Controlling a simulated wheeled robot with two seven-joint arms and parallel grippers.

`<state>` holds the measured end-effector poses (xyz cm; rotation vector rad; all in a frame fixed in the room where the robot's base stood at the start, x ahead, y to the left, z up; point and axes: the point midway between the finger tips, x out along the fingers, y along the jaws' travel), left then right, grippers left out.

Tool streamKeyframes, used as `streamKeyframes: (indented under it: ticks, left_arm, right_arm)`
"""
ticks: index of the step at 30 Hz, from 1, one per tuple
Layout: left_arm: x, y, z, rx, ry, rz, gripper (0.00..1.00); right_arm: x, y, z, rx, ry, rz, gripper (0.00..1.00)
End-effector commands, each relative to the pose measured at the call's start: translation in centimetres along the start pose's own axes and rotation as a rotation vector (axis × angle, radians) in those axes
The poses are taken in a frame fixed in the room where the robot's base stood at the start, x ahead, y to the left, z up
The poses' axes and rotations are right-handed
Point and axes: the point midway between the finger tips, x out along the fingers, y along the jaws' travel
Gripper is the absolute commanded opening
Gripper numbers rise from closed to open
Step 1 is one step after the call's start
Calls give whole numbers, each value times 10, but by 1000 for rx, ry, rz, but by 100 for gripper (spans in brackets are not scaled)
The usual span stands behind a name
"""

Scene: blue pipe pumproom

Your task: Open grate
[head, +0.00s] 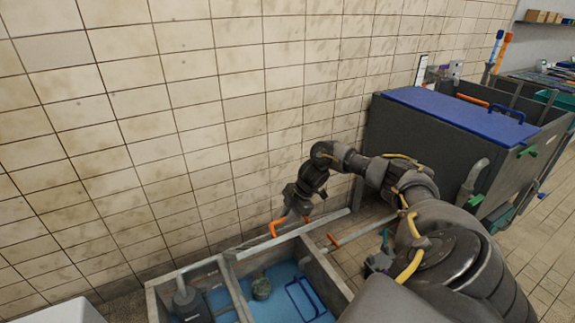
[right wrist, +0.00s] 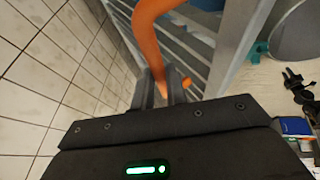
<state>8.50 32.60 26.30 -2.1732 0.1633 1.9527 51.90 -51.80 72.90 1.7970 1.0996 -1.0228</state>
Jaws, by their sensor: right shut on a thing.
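The grate shows in the head view as a thin grey strip (head: 295,233), seen nearly edge-on along the upper rim of a sunken tank (head: 235,268). Its orange handle (head: 277,227) is at my right gripper (head: 298,216). In the right wrist view, the orange handle (right wrist: 144,30) runs between the dark jaws (right wrist: 162,88), which are shut on it. The grate's grey frame (right wrist: 236,45) and slats fill the upper middle of that view. The tank beneath is open to view with blue inside. My left gripper is not in view.
The tank holds a round grey object (head: 261,288) and a blue frame (head: 305,298). A tiled wall (head: 180,120) stands close behind. A large grey container with a blue lid (head: 455,112) stands at right. A pipe with an orange end (head: 358,236) lies right of the tank.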

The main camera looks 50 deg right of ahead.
Motion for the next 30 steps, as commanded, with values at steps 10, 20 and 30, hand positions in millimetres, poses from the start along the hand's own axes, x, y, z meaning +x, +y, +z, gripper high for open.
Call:
streamKeyframes:
  ticks: [10, 20, 30]
  left_arm:
    - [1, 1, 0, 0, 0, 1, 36]
    - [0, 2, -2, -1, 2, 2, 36]
    - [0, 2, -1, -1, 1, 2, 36]
  right_arm:
    - [4, -1, 0, 1, -1, 0, 25]
    - [1, -1, 2, 3, -1, 0, 36]
    - [-42, 0, 1, 0, -1, 3, 36]
